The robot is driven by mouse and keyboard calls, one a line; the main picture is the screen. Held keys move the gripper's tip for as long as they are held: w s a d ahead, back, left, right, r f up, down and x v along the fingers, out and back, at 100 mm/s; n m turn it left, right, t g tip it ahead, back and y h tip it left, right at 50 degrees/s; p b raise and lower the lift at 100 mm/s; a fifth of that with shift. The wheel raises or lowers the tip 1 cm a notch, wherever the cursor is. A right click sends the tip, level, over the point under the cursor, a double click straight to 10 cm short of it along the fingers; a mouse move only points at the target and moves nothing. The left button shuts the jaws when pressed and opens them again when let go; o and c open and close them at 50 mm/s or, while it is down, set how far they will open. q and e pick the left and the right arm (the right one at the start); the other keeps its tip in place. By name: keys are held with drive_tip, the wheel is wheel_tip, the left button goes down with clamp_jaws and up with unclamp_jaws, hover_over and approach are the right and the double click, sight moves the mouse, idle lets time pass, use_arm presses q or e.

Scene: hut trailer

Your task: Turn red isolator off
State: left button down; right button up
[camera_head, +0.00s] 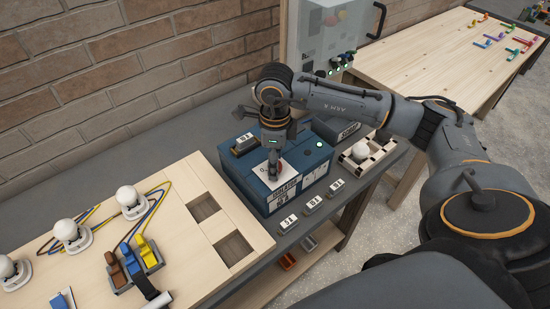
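A blue isolator box (301,184) stands on the dark bench in the middle of the view. Its top carries a pale plate (260,169) with a red isolator switch (279,178), mostly hidden by my gripper. My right gripper (273,162) points down from above, with its tips at the switch. Whether the fingers are shut on it or only around it is too small to tell. The switch's position is also hidden. My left gripper is not in view.
A green light (320,144) shows on the box top. Small labelled blocks (312,203) lie in front. A wooden board (190,262) with bulbs and wires is at the left. A white bulb fitting (360,152) stands at the right. A brick wall (100,75) is behind.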

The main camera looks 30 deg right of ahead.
drive_tip(key=shift+c, duration=0.2)
drive_tip(key=c, duration=1.1)
drive_tip(key=shift+f+n+b, duration=0.15)
drive_tip(key=shift+n+b, duration=0.25)
drive_tip(key=shift+b, duration=0.4)
drive_tip(key=n+b, duration=0.9)
drive_tip(key=b, duration=0.1)
drive_tip(key=shift+f+b, duration=0.1)
drive_tip(key=shift+b, duration=0.25)
drive_tip(key=n+b, duration=0.2)
drive_tip(key=n, duration=0.2)
drive_tip(key=shift+b, duration=0.4)
drive_tip(key=shift+r+n+b, duration=0.2)
drive_tip(key=shift+n+b, duration=0.3)
drive_tip(key=shift+n, duration=0.6)
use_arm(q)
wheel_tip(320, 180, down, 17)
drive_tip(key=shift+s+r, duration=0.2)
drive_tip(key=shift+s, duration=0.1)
use_arm(e)
drive_tip(key=shift+n, duration=0.8)
